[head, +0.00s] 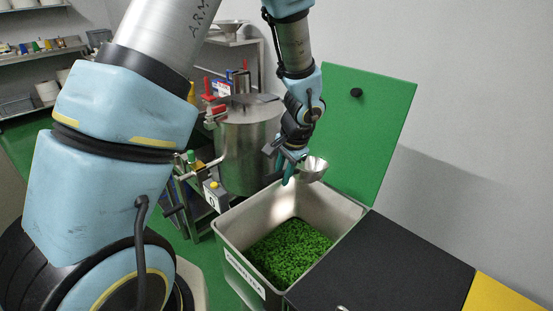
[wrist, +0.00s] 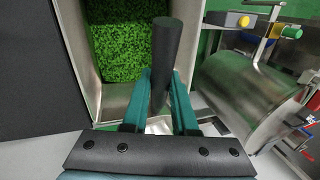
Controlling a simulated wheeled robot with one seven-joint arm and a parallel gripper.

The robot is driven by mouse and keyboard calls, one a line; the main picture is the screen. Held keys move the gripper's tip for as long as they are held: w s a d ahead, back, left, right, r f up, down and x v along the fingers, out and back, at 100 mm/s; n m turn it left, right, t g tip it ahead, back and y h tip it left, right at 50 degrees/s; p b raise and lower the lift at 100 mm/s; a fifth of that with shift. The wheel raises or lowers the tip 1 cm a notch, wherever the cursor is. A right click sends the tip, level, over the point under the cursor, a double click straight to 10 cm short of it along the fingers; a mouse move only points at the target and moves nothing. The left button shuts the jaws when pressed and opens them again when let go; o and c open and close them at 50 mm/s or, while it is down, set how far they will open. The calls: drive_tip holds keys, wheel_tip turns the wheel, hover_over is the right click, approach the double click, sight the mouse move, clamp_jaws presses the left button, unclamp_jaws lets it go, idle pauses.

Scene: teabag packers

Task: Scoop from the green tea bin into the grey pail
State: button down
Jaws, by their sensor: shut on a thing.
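The green tea bin (head: 232,238) is a steel box with its green lid (head: 368,120) standing open behind it. Green tea (head: 290,252) covers its floor, well below the rim. The tea also shows in the wrist view (wrist: 128,50). My gripper (head: 288,178) is above the bin's far end. Its teal fingers (wrist: 163,82) are shut on the black handle (wrist: 166,50) of a scoop. The scoop's metal bowl (head: 314,167) hangs beside the fingers above the rim; I see no green on it, but its inside is not clear. I cannot make out a grey pail.
A large steel vat (head: 248,150) with a lid and red-handled fittings stands behind the bin. A black lid (head: 385,265) and a yellow one (head: 500,292) lie to the right. A small yellow-buttoned box (head: 215,196) is left of the bin. Shelves line the back.

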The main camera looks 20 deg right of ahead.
drive_tip(key=shift+w+d+f, duration=0.2)
drive_tip(key=shift+w, duration=0.25)
wheel_tip(320, 180, down, 43)
drive_tip(key=b, duration=3)
drive_tip(key=shift+r, duration=0.1)
drive_tip(key=shift+r+b, duration=0.1)
drive_tip(key=shift+b, duration=0.4)
drive_tip(key=shift+r, duration=0.1)
drive_tip(key=shift+s+f+b, duration=0.1)
drive_tip(key=shift+f+b, duration=0.1)
drive_tip(key=shift+b, duration=0.45)
